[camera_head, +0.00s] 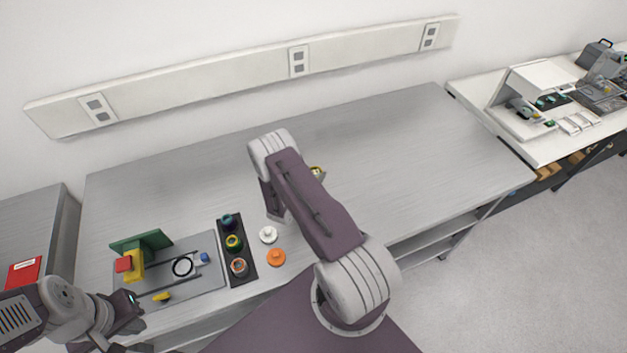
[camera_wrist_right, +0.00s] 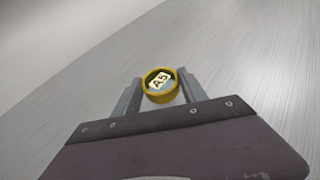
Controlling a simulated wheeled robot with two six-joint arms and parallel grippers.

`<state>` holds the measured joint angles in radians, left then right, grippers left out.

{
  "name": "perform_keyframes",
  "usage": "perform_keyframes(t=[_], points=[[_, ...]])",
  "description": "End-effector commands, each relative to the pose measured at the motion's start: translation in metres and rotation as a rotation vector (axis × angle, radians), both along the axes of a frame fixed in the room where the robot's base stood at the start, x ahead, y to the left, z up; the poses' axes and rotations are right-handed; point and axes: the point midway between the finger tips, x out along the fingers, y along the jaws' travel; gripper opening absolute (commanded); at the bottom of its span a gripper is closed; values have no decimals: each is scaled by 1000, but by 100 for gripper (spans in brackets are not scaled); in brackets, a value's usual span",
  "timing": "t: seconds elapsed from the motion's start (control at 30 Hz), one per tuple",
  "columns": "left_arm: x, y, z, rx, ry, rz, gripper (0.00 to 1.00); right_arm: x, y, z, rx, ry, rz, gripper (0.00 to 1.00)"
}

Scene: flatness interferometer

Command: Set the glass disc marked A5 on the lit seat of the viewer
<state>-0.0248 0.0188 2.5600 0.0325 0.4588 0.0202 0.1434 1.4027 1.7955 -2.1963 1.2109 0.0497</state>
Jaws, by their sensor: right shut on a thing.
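The glass disc marked A5 (camera_wrist_right: 159,82) sits in a yellow ring, its label facing up in the right wrist view. My right gripper (camera_wrist_right: 160,78) is shut on the ring, one finger on each side. In the head view only a bit of the yellow ring (camera_head: 317,171) shows past my right arm; the gripper itself is mostly hidden. A white hooded instrument (camera_head: 540,78), which looks like the viewer, stands on the bench at far right; I cannot tell which seat under it is lit. My left gripper (camera_head: 135,305) is low at the left, its jaw gap unclear.
A black tray (camera_head: 237,253) holds several coloured round parts. A white cap (camera_head: 268,235) and an orange cap (camera_head: 276,257) lie beside it. A grey plate (camera_head: 205,275) carries a green bracket. The table's middle and right are clear; a gap separates it from the right bench (camera_head: 540,155).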

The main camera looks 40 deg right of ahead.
Motion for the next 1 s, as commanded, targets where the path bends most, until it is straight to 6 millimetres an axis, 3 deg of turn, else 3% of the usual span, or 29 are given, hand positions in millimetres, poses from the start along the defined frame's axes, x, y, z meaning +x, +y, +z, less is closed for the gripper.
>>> perform_keyframes(t=[0.5, 0.67, 1.0], points=[[0, 0, -25, 0, 0, 0, 0, -100, -30, 67, -1, 0, -3, 1], [0, 0, -26, 0, 0, 0, 0, -111, -32, 76, -1, -1, -1, 1], [0, 0, -26, 0, 0, 0, 0, -112, -32, 77, -1, 0, 0, 1]])
